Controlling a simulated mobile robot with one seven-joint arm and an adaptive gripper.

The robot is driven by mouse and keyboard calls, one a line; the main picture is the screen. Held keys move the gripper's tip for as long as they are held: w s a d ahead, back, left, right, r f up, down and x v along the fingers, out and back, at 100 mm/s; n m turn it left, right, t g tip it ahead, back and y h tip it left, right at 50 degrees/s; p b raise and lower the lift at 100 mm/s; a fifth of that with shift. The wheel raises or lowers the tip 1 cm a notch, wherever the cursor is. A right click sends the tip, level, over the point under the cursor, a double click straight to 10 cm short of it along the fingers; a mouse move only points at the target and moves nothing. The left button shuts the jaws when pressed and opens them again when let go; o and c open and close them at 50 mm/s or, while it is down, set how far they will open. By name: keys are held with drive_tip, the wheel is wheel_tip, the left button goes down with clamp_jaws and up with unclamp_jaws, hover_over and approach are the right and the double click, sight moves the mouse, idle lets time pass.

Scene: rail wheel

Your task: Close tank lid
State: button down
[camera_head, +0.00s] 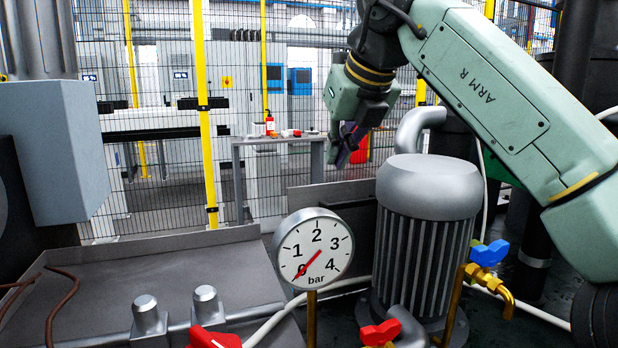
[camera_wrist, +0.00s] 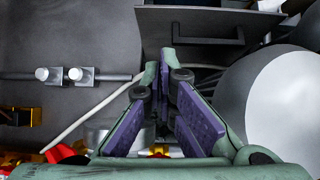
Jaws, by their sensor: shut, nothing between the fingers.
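A dark flat panel with a bar handle, which looks like the tank lid (camera_wrist: 265,22), is at the top of the wrist view. In the head view a dark panel (camera_head: 325,207), likely the same one, stands behind the gauge, partly hidden by the gauge and the motor. Its hinge is not visible and I cannot tell its exact tilt. My gripper (camera_head: 345,157) hangs above that panel in the head view, apart from it. In the wrist view my gripper's purple-padded fingers (camera_wrist: 164,62) come together at the tips, empty, below the handle in the picture.
A ribbed grey motor (camera_head: 425,230) stands right of the panel. A round pressure gauge (camera_head: 313,248) stands in front. Red valve handles (camera_head: 380,333) and a blue one (camera_head: 489,253) stick up nearby. A flat grey surface (camera_head: 150,285) lies left. Mesh fencing (camera_head: 160,140) is behind.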

approach(313, 198)
wheel_tip(313, 198, down, 3)
drive_tip(key=s, duration=0.2)
drive_tip(key=w, duration=0.3)
drive_tip(key=w+a+f+p, duration=0.1)
drive_tip(key=shift+w, duration=0.25)
drive_tip(key=shift+r, duration=0.1)
